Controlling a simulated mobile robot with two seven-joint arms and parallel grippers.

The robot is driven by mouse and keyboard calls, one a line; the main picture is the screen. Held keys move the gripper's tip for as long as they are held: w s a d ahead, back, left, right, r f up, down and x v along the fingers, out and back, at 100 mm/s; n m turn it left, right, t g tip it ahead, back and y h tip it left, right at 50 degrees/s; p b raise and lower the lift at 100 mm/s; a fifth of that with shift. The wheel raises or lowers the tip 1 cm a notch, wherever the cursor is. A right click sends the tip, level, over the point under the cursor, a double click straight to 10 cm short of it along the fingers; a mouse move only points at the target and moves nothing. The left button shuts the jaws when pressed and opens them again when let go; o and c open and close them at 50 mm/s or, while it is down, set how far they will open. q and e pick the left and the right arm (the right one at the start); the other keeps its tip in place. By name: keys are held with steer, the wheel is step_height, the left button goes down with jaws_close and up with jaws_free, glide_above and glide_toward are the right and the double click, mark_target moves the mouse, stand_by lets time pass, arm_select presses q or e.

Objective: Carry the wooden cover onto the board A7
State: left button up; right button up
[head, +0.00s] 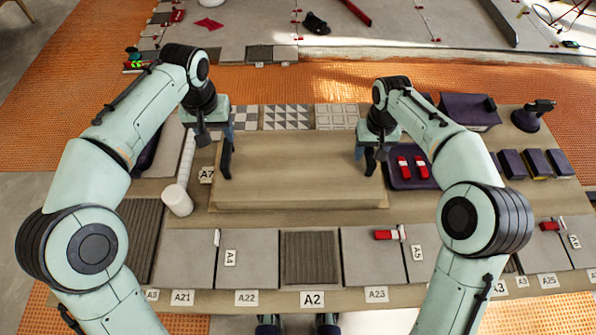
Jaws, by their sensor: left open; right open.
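The wooden cover (298,170), a wide, light-brown box shape, lies flat in the middle of the worktable. The A7 label (206,175) stands at its left edge; I cannot make out a separate board there, and the cover may hide it. My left gripper (227,160) is open at the cover's left end, fingers pointing down. My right gripper (371,160) is open at the cover's right end, also pointing down. Whether the fingers touch the cover I cannot tell.
A dark tray (408,183) with red pieces is to the right. Grey tiles (249,260) and a ribbed tile (310,260) line the front. Dark blocks (536,163) lie far right.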

step_height(320, 180, up, 12)
stand_by(0.4)
steer(key=shift+f, duration=0.2)
